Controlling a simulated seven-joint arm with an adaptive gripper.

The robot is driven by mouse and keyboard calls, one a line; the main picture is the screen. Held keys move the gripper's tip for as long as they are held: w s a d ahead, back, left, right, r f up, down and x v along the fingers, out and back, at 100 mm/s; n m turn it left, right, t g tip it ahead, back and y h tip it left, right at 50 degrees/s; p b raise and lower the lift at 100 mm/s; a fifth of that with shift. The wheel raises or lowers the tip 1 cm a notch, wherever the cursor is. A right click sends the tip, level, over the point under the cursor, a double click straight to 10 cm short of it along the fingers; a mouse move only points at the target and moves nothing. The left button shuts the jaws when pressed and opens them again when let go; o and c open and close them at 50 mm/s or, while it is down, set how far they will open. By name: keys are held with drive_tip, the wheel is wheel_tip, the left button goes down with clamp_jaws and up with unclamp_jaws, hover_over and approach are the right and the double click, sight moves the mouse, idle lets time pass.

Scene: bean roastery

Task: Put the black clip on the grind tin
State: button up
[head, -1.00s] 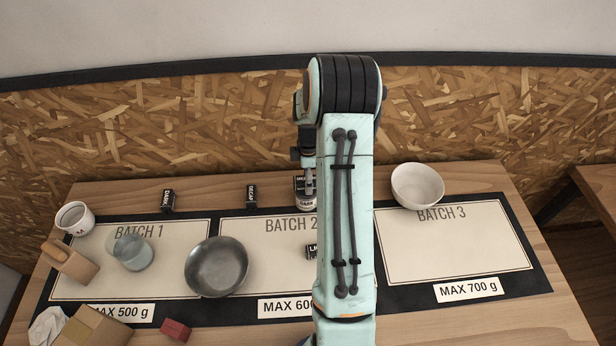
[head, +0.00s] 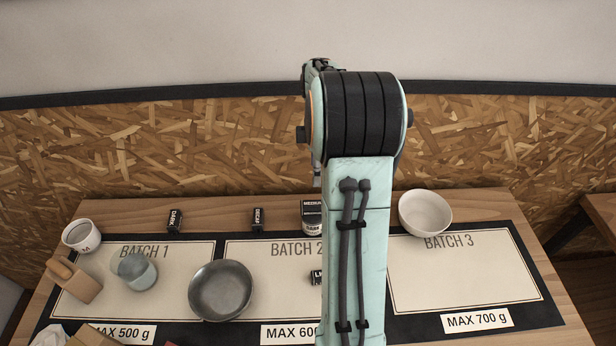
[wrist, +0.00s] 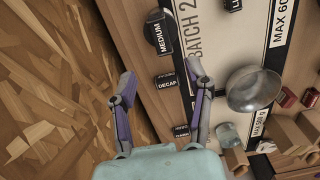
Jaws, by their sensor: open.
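The arm hides the tin's right edge. My gripper (wrist: 160,74) is open and empty, raised above the table.
Similar black blocks, DARK (head: 175,221), DECAF (head: 257,219) and a partly hidden one (head: 316,277), stand around the mat. A metal bowl (head: 221,291), white bowl (head: 425,212), mug (head: 81,236), glass (head: 134,271) and wooden block (head: 75,279) stand around. BATCH 3 is mostly clear.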

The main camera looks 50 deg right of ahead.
drive_tip(key=s+a+r+m, duration=0.2)
drive_tip(key=a+r, duration=0.1)
drive_tip(key=a, duration=0.7)
drive_tip(key=s+a+r+m, duration=0.2)
drive_tip(key=s+a+r, duration=0.15)
drive_tip(key=a, duration=0.65)
drive_tip(key=s+a+f+m, duration=0.1)
drive_tip(key=s+a+m, duration=0.2)
drive_tip(key=s+a, duration=0.7)
drive_tip(key=shift+s+f+m+y, duration=0.35)
drive_tip(key=shift+s+m+y, duration=0.05)
drive_tip(key=shift+s, duration=0.1)
drive_tip(key=shift+d, duration=0.1)
